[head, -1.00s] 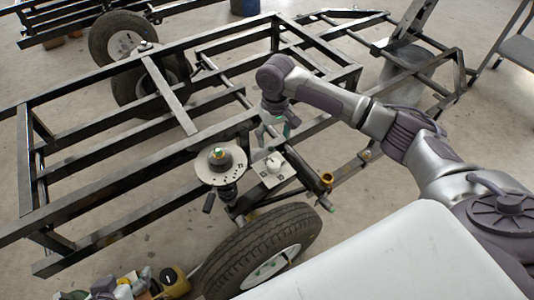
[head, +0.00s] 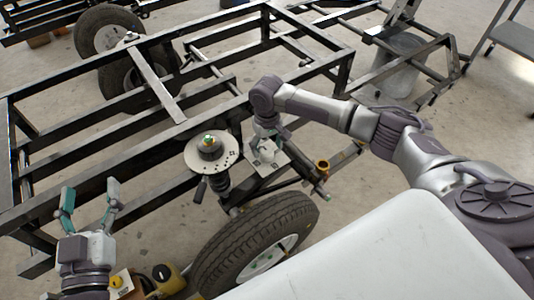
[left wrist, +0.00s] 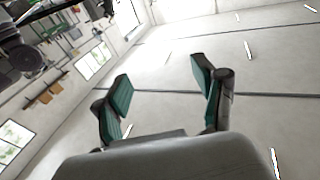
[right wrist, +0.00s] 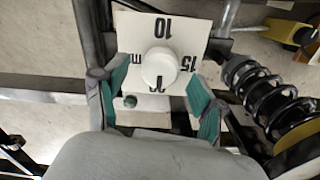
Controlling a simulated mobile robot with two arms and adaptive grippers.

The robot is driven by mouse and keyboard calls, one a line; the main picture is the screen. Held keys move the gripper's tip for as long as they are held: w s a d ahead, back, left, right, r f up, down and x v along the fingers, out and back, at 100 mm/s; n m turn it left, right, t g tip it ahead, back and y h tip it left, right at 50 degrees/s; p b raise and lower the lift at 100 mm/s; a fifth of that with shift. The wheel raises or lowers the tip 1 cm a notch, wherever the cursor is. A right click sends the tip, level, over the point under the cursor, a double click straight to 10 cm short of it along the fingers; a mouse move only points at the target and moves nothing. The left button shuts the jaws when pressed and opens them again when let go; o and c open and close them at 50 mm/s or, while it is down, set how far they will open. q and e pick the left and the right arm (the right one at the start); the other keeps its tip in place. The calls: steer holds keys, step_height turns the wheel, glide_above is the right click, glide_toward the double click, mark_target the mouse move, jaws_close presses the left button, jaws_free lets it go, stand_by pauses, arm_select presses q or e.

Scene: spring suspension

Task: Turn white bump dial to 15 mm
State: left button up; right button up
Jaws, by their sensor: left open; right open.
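The white bump dial (right wrist: 159,68) is a round knob on a pale plate (right wrist: 190,30) printed with 10, 15 and a partly hidden number below. A dark mark shows on the knob's lower side in the right wrist view. My right gripper (right wrist: 158,78) is open, with teal fingers on the left and right of the knob; I see no contact. In the head view my right gripper (head: 266,143) is at the plate and partly hides the dial. My left gripper (head: 90,212) is open and empty at the lower left, fingers upward, away from the dial.
A round grey disc (head: 226,159) with a green-topped centre stands left of the dial, above a coil spring that shows in the right wrist view (right wrist: 268,98). A black frame (head: 150,75) surrounds them. A tyre (head: 215,262) stands in front. A brass-coloured cup (head: 322,164) is to the right.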

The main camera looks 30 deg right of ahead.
steer(key=shift+f+b, duration=0.35)
steer(key=shift+f, duration=0.9)
arm_select(q)
steer(key=r+t, duration=0.1)
steer(key=r, duration=0.1)
steer(key=s+r+t+h, duration=0.1)
steer(key=r, duration=0.1)
steer(key=shift+d+r+t, duration=0.15)
steer(key=shift+d+t, duration=0.05)
steer(key=shift+t, duration=0.2)
arm_select(e)
steer(key=shift+c, duration=0.3)
steer(key=c, duration=1.1)
